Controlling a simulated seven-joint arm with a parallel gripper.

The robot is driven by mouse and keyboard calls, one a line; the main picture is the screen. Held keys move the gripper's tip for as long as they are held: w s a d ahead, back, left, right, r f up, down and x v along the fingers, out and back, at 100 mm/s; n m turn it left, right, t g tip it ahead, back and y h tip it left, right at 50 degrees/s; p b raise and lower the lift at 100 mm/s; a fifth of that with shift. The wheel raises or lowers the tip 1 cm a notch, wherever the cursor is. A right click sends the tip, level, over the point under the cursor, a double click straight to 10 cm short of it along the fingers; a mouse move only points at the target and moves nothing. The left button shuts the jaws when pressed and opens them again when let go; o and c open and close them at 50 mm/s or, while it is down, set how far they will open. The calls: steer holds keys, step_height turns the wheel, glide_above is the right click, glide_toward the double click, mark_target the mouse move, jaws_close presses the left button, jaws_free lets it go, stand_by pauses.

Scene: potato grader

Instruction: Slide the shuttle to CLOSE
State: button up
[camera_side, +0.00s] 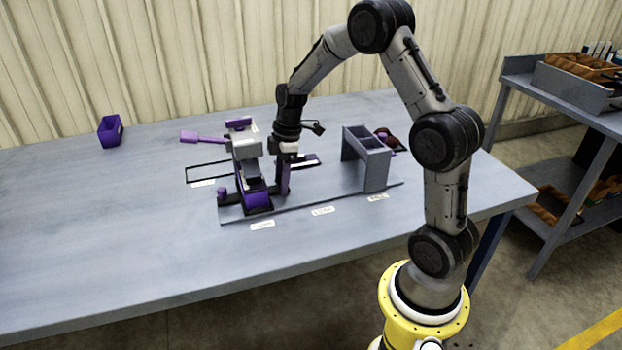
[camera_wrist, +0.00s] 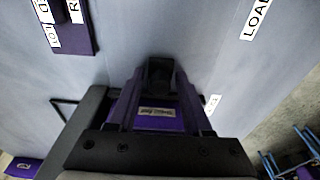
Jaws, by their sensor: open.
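The shuttle, as far as I can tell, is the purple box-like part (camera_side: 254,197) at the left end of the grey base, beside the leftmost label. A grey block (camera_side: 246,148) sits over it, with a purple lever (camera_side: 202,138) sticking out left. My gripper (camera_side: 284,168) points down close to the right of the shuttle, open. I cannot tell whether it touches the shuttle. In the wrist view a purple part with a small label (camera_wrist: 157,113) and a dark end lies at the centre, behind a dark bolted bar.
The grey base (camera_side: 300,203) runs right to a grey stand (camera_side: 368,155). A LOAD label (camera_wrist: 257,19) lies on the table; in the side view it seems the middle label (camera_side: 323,211). A purple bin (camera_side: 110,130) stands back left. The table's left front is clear.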

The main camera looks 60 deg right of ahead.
steer(key=shift+r, duration=3.9)
